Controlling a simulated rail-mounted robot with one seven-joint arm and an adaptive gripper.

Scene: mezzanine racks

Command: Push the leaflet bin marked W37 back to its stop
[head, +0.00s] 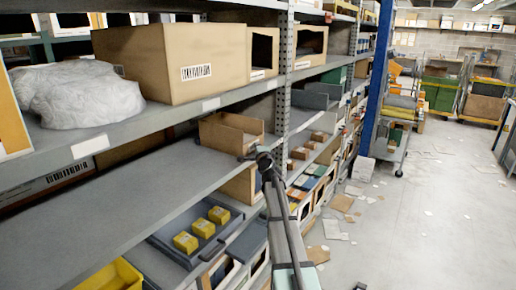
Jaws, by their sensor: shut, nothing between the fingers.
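A brown cardboard open-fronted bin (222,137) stands on the grey middle shelf (120,200), close to the perforated rack post. It is the bin nearest my gripper, but no W37 mark can be read on it. My gripper (256,157) is shut and empty at the bin's lower right front corner, near the shelf's front edge. I cannot tell whether the fingertips touch the bin. The back of the bin and any stop behind it are hidden.
A large cardboard box (165,62) and a grey wrapped bundle (75,95) sit on the shelf above. A lower tray (165,240) holds yellow boxes (202,228). A perforated post (286,60) rises beside the bin. The aisle floor (420,220) has scattered papers.

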